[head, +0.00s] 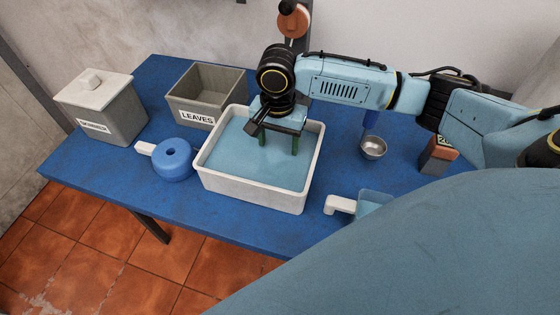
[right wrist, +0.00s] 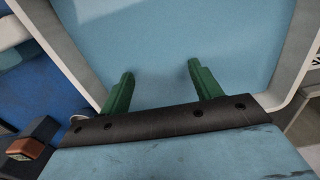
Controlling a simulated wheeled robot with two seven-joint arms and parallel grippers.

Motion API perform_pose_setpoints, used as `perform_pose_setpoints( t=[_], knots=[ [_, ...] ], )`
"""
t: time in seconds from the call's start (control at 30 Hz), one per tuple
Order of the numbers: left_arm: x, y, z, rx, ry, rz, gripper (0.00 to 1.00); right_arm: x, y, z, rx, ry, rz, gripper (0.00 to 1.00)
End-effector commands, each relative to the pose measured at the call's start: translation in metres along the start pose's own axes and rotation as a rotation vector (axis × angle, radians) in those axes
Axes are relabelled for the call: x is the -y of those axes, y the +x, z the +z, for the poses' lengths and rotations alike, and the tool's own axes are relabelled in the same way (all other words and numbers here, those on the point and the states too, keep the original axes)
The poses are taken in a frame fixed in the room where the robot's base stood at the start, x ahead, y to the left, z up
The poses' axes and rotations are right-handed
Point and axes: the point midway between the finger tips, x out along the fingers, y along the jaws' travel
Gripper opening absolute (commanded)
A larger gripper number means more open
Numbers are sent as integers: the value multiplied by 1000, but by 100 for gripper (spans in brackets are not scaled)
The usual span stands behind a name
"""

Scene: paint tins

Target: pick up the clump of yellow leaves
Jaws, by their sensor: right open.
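No clump of yellow leaves shows in either view. A white tub (head: 250,198) of pale blue water stands on the blue table, and its wall also shows in the right wrist view (right wrist: 295,50). My right gripper (head: 279,150) is over the tub, pointing down, with its two green fingers apart and nothing between them. In the right wrist view the open fingers (right wrist: 160,70) have only the plain blue water surface behind them. The arm and gripper hide part of the tub's back side. An open grey box labelled LEAVES (head: 180,108) stands behind the tub, to the left. My left gripper is not in view.
A grey lidded bin (head: 115,120) stands at the table's left end. A blue round object (head: 173,162) with a white spout sits close left of the tub.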

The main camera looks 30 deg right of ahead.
Motion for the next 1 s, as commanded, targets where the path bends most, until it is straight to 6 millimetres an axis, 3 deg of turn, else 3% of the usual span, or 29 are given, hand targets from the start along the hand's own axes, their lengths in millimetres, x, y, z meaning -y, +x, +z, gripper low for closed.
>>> perform_pose_setpoints(
  t=[0.17,0.43,0.73,1.0],
  knots=[
    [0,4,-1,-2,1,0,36,-2,13,2,0,0,1,64],
    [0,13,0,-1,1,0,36,-8,51,7,-1,0,2,64],
    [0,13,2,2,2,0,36,-8,56,7,-1,-1,0,64],
    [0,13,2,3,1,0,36,-8,56,7,-1,-1,0,31]
  ],
)
